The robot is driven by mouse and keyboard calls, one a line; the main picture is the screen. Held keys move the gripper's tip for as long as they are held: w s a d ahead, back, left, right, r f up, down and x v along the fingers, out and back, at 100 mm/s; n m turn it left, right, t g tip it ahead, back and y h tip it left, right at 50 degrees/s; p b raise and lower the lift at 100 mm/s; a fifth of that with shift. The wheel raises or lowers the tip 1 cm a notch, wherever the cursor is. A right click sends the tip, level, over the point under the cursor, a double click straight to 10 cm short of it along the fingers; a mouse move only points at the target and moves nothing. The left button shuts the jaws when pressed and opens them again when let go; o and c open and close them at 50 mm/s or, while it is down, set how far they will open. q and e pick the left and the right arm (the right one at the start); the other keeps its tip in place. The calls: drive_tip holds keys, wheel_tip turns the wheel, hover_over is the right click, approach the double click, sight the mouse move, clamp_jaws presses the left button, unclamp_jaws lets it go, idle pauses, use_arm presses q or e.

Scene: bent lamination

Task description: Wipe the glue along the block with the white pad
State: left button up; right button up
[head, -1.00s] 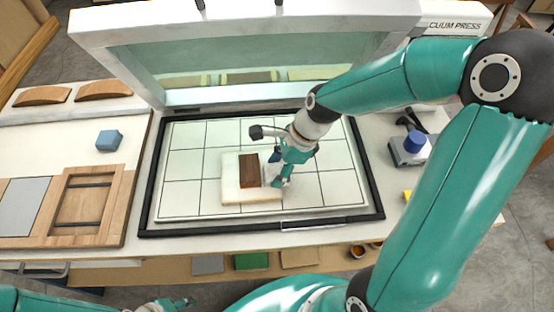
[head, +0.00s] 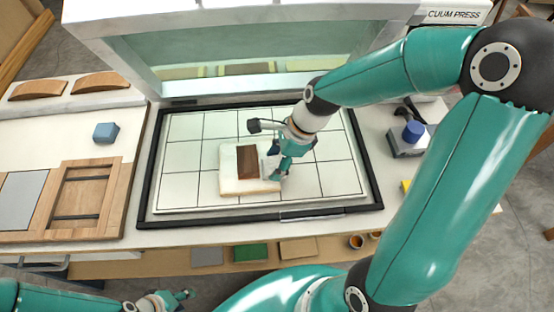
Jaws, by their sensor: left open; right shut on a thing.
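A dark brown block (head: 246,160) lies on a pale cream board (head: 228,183) in the middle of the gridded press bed. My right gripper (head: 278,168) is at the block's right side, shut on a small whitish pad (head: 270,167) that is partly hidden by the fingers. The pad is against or very close to the block's right edge; I cannot tell if they touch. Glue is too small to make out. My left gripper (head: 180,295) is open and empty at the bottom edge, in front of the bench and away from the block.
The press bed (head: 190,130) has a black frame, with the raised press lid behind it. A blue block (head: 106,132) and a wooden frame (head: 85,195) are at the left. A grey device with a blue top (head: 413,131) stands at the right.

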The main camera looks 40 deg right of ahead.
drive_tip(key=shift+w+d+p, duration=0.35)
drive_tip(key=shift+w, duration=0.2)
drive_tip(key=shift+w+d, duration=0.1)
drive_tip(key=shift+w, duration=0.05)
drive_tip(key=shift+w+d, duration=0.1)
drive_tip(key=shift+w, duration=0.05)
drive_tip(key=shift+w+d, duration=0.3)
drive_tip(key=shift+w, duration=0.3)
drive_tip(key=shift+w+p, duration=0.1)
drive_tip(key=shift+p, duration=0.2)
drive_tip(key=shift+w+d+f, duration=0.1)
drive_tip(key=shift+w+d, duration=0.3)
drive_tip(key=shift+w, duration=0.15)
drive_tip(key=shift+s+a, duration=0.1)
drive_tip(key=shift+s, duration=0.05)
